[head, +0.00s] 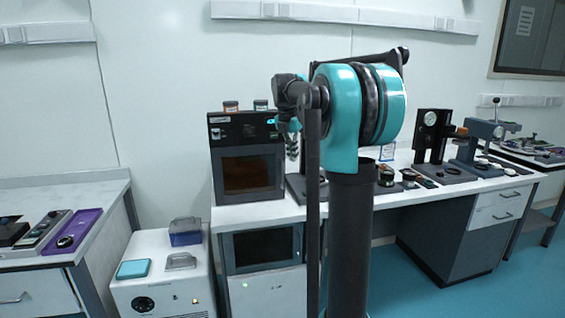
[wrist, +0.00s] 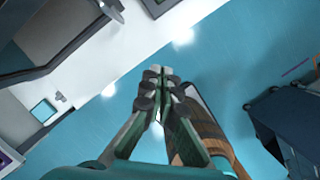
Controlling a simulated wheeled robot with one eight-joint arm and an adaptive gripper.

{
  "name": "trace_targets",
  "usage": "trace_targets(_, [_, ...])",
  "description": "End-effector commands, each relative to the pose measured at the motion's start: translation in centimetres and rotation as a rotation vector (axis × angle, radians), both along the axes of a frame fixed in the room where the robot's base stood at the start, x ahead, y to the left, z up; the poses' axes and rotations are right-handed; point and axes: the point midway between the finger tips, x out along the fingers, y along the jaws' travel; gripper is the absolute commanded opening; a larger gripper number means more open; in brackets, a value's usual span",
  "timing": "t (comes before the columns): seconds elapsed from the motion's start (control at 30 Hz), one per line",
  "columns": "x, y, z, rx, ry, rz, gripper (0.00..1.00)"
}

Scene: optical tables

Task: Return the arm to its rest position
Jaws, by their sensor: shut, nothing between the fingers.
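My arm stands upright in the middle of the head view, with a large teal joint (head: 343,115) on a dark column and its links folded near the top. My gripper (wrist: 160,73) points out into the wrist view with its fingertips together and nothing between them. In the head view its fingers (head: 292,146) show small and partly hidden, in front of the oven's right edge. The gripper is up in the air and appears apart from the benches.
A dark oven (head: 248,160) stands on the bench behind my arm. A white cabinet (head: 165,270) with a teal box (head: 133,269) stands at left.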

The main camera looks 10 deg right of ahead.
Motion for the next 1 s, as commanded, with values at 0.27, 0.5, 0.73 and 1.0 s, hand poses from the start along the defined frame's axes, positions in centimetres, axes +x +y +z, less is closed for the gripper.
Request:
trace_targets(0.27, [-4.4,1.5,-4.7,0.102,-0.096,-0.369,0.0])
trace_targets(0.5, [-11.4,3.4,-11.9,0.265,-0.208,-0.902,0.0])
trace_targets(0.73, [-19.3,5.2,-18.9,0.436,-0.279,-1.415,0.0])
trace_targets(1.0, [-28.8,6.8,-26.4,0.628,-0.307,-1.976,0.0])
